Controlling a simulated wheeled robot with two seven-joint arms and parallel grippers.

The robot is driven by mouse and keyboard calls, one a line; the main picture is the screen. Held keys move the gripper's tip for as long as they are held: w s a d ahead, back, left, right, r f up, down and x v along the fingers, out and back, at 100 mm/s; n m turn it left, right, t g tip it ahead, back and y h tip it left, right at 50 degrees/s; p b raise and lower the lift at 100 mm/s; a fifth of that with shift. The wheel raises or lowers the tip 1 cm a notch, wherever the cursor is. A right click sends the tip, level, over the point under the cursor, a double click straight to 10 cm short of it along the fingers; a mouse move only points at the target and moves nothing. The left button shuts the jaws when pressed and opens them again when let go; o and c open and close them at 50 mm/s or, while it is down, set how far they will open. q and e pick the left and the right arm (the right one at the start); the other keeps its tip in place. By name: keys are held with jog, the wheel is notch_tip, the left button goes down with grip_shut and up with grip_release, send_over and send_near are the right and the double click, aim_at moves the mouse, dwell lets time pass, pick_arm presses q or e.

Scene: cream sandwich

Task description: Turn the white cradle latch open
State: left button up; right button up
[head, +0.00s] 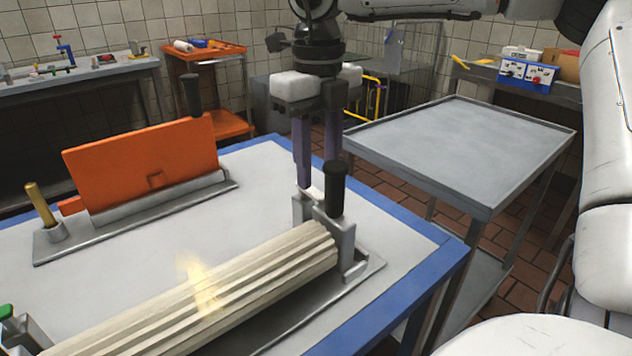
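A grey cradle (347,240) at the right end of a ridged cream roller (285,262) has an upright black handle (336,190). A small white piece (314,193), which looks like the latch, shows at the top of the cradle, just left of the handle. My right gripper (318,178) points straight down over it from behind. Its two dark fingers are apart, with the tips at the white piece; the right tip is partly hidden by the handle. I cannot tell whether they touch the piece. My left gripper is out of view.
An orange panel (140,165) stands in a grey holder with a brass peg (42,205) on the blue-edged table (400,222). A green-topped part (6,311) is at lower left. A bare grey cart (460,145) stands to the right. A yellow translucent smear overlaps the roller.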

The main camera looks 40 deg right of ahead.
aim_at(311, 196)
jog(key=shift+f, duration=0.8)
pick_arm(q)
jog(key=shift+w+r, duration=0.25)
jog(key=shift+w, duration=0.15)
pick_arm(e)
jog(key=shift+f, duration=0.65)
grip_shut()
